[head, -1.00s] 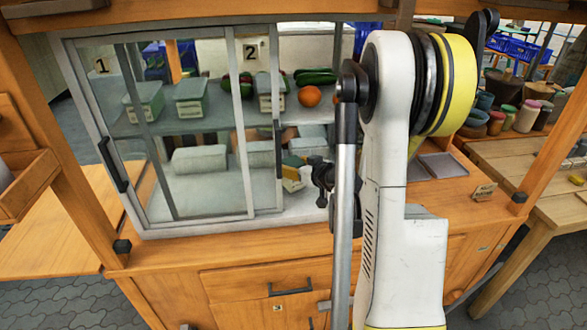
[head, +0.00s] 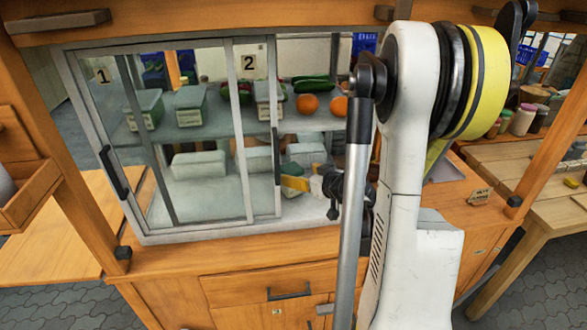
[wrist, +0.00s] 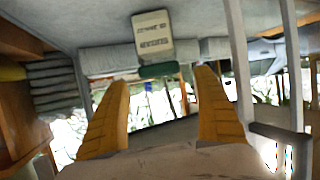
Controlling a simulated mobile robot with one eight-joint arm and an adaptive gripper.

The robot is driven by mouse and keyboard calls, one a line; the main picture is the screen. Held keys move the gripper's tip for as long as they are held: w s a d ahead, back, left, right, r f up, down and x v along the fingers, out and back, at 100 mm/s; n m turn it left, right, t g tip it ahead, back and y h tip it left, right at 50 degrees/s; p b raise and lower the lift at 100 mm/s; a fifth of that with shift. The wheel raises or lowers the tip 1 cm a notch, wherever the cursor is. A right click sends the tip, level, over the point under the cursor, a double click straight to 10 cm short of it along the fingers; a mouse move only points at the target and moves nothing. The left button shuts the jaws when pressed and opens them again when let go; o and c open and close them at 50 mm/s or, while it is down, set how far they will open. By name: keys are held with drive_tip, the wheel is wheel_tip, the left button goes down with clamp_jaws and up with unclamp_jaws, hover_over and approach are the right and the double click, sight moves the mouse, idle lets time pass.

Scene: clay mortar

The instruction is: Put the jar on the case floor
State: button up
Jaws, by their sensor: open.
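My gripper (wrist: 161,105) shows in the wrist view with its two yellow fingers spread apart and nothing between them. In the head view its yellow fingers (head: 295,183) are low inside the display case (head: 210,230), above the case floor at its open right part. A pale block with dark lettering and a green part (wrist: 153,35) lies beyond the fingertips in the wrist view. A green item (head: 290,168) shows just behind the fingers in the head view. I cannot tell for certain which thing is the jar.
Grey containers (head: 199,165) stand on the lower level, behind the glass. The upper shelf holds green tubs (head: 189,106), oranges (head: 308,104) and cucumbers (head: 311,84). The case's sliding panel frame (head: 277,150) stands close left of my gripper. A small sign (head: 481,196) is on the counter at right.

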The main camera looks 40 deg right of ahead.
drive_tip(key=d+p+v, duration=0.1)
drive_tip(key=v, duration=0.5)
drive_tip(key=shift+a, duration=0.5)
idle(0.6)
